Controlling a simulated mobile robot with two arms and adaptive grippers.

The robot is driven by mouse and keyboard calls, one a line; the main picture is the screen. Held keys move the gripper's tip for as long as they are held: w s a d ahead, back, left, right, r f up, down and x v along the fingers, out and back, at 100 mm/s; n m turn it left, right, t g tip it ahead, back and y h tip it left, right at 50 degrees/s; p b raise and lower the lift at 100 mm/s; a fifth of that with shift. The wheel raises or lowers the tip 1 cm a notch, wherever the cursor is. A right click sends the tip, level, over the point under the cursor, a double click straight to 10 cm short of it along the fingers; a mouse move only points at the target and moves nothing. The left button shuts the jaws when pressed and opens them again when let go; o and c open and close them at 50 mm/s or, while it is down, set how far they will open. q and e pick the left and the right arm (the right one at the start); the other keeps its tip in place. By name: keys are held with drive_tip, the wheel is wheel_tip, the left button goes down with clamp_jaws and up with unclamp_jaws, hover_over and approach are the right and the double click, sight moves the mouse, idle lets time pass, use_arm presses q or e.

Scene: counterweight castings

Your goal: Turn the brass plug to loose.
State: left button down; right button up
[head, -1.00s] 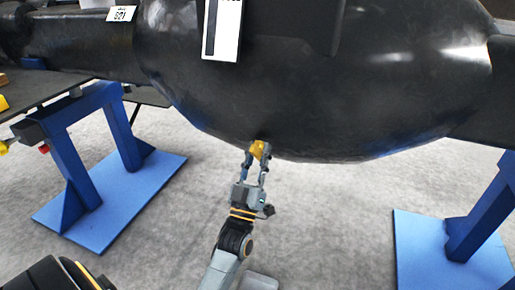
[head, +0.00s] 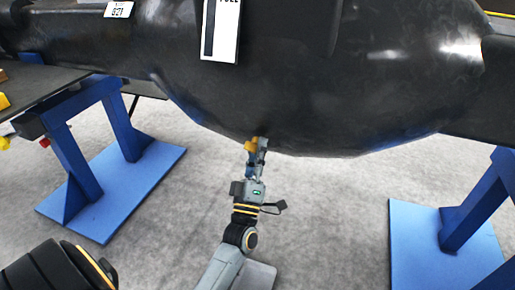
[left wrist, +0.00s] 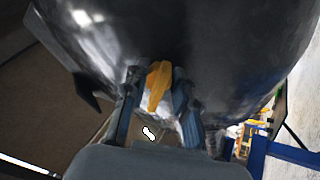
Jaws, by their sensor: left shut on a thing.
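The yellow brass plug (head: 250,146) sits at the low underside edge of a big black rounded casting (head: 300,95). My left gripper (head: 257,150) reaches up from below and is shut on the plug, its fingers seen nearly edge-on. In the left wrist view the plug (left wrist: 158,85) stands upright, slightly tilted, between the two fingers of my left gripper (left wrist: 157,103), against the dark casting (left wrist: 215,45). The fingers hide part of the plug in the head view. My right gripper is not in view.
Blue stands (head: 76,165) and (head: 425,250) stand on the floor left and right under the casting. A white plate with a dark bar (head: 221,30) and a small numbered label (head: 118,10) are on the casting. The grey floor (head: 330,215) between the stands is clear.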

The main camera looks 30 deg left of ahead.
use_arm(q)
drive_tip(key=shift+f, duration=0.1)
idle(0.3)
drive_tip(key=c, duration=1.4)
unclamp_jaws()
drive_tip(key=shift+c, duration=0.2)
drive_tip(key=v, duration=1.2)
